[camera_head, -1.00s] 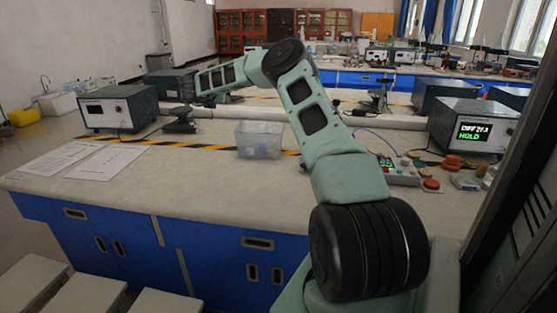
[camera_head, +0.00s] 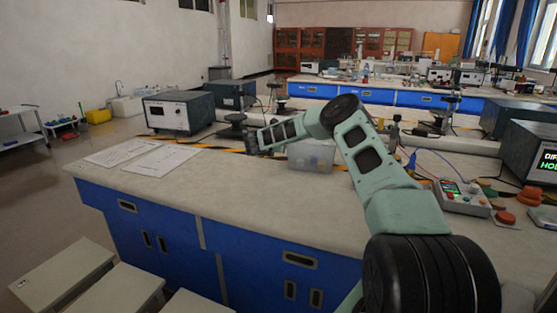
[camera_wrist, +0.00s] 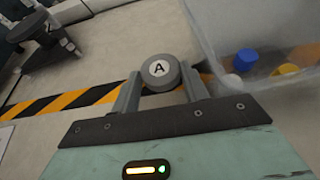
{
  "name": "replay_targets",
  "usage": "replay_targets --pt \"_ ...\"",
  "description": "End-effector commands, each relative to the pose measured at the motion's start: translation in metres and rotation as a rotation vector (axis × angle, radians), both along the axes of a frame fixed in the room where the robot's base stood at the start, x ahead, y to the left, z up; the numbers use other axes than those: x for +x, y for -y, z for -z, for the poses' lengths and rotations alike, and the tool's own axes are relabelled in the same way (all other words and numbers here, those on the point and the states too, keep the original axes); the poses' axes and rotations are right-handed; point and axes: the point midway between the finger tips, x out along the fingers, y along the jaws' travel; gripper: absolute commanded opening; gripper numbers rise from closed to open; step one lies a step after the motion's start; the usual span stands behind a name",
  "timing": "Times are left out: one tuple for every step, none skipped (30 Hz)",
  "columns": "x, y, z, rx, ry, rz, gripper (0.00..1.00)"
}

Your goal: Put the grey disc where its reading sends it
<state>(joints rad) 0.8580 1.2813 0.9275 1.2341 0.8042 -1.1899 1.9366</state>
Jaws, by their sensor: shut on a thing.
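The grey disc (camera_wrist: 160,72) has a white face marked with a black "A". My gripper (camera_wrist: 161,82) is shut on it, one finger on each side, in the wrist view. In the head view, the end of my arm (camera_head: 252,143) is low over the bench, left of the clear bin (camera_head: 312,157); the disc cannot be made out there. The clear bin (camera_wrist: 218,28) is to the right of the disc in the wrist view and holds blue, white and yellow round pieces. A display (camera_head: 548,160) at the right edge shows green and white text, cut off.
A black stand (camera_head: 234,128) is behind my arm's end, beside a boxed instrument (camera_head: 180,112). Papers (camera_head: 155,158) lie on the left of the bench (camera_head: 270,205). A button panel (camera_head: 462,197) and orange-red pieces (camera_head: 530,195) are at right. The front middle is clear.

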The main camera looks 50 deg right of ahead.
Motion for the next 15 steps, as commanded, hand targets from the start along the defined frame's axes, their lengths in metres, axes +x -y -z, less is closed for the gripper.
replay_targets --pt "0.0 0.0 0.006 0.001 -0.001 0.001 0.23" --pt "0.0 0.0 0.008 0.0 0.0 0.001 0.23" --pt "0.0 0.0 0.01 -0.001 0.001 0.0 0.23" --pt "0.0 0.0 0.011 -0.001 0.001 0.0 0.23" --pt "0.0 0.0 0.013 -0.001 0.001 0.0 0.23" --pt "0.0 0.0 0.015 -0.001 0.001 0.0 0.23" --pt "0.0 0.0 0.018 0.0 0.0 0.0 0.23" --pt "0.0 0.0 0.021 0.001 0.0 0.0 0.23" --pt "0.0 0.0 0.027 0.001 -0.002 0.0 0.23" --pt "0.0 -0.001 0.031 0.001 -0.002 -0.001 0.23" --pt "0.0 -0.001 0.036 0.001 -0.002 0.0 0.23" --pt "0.0 -0.001 0.043 0.001 -0.002 0.0 0.23" --pt "0.0 -0.001 0.047 0.002 -0.001 0.0 0.23" --pt "0.0 -0.001 0.051 0.002 -0.001 0.0 0.23" --pt "0.0 -0.001 0.055 0.001 0.0 -0.001 0.23"
